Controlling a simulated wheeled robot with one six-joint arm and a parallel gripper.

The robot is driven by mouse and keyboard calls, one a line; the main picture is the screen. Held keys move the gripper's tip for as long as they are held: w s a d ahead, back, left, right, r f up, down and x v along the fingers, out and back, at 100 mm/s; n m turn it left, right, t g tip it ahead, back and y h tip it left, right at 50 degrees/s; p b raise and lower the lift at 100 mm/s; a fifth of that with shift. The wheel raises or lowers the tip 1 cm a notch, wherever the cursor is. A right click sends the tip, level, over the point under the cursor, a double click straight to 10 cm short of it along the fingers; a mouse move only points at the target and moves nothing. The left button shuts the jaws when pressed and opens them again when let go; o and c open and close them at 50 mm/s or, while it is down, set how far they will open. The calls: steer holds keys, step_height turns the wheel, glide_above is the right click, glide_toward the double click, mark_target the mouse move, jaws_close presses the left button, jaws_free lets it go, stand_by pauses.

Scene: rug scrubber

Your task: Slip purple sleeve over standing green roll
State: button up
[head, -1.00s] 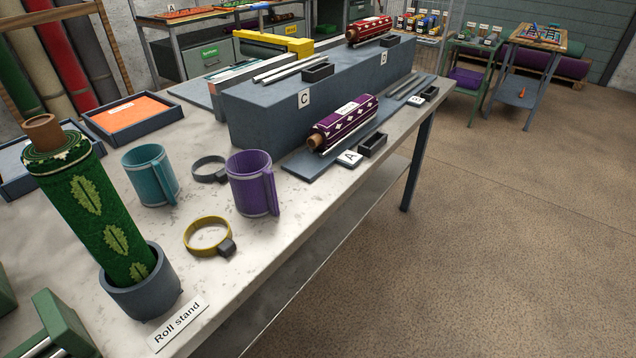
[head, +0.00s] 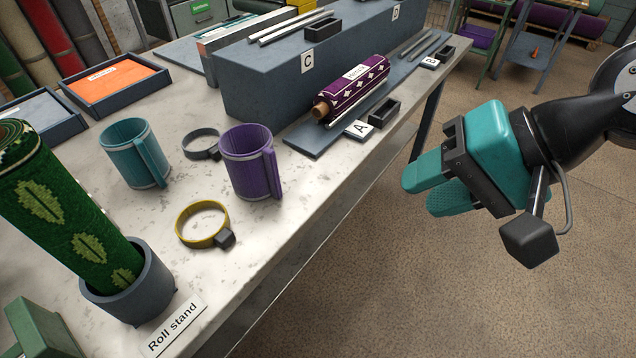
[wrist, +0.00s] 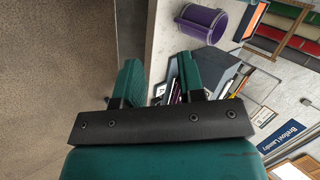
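The purple sleeve (head: 246,168) stands upright on the table, an open cylinder with a handle-like tab on its right side. It also shows in the wrist view (wrist: 203,24), near the top. The green roll (head: 72,215) with leaf patterns stands in a dark grey roll stand (head: 150,292) at the left front; its top is cut off by the picture edge. My gripper (head: 424,186) is open and empty, off the table's right edge over the floor, apart from the sleeve. In the wrist view its two fingers (wrist: 160,84) are spread apart.
A teal sleeve (head: 128,158), a grey ring clamp (head: 201,146) and a yellow ring clamp (head: 203,224) stand near the purple sleeve. A purple roll (head: 357,86) lies on a board behind. Bare table lies in front of the yellow clamp.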

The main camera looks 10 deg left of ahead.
steer(key=w+a+f+m+y+b, duration=0.1)
steer(key=w+a+f+m+y, duration=0.3)
steer(key=a+m, duration=0.45)
steer(key=m+t+y, duration=0.1)
steer(key=m+t, duration=0.4)
steer(key=m, duration=0.9)
glide_toward(277, 171)
steer(key=p+x, duration=0.2)
steer(key=x, duration=0.1)
steer(key=p+x, duration=0.2)
steer(key=x, duration=0.1)
steer(key=shift+a+r, duration=0.1)
steer(key=shift+a, duration=0.3)
steer(key=shift+f+p+x, duration=0.2)
steer(key=shift+p+x, duration=0.55)
steer(key=shift+x, duration=0.45)
steer(key=shift+w+d, duration=0.1)
jaws_close()
steer(key=shift+r+p, duration=2.5)
steer(key=shift+r, duration=0.05)
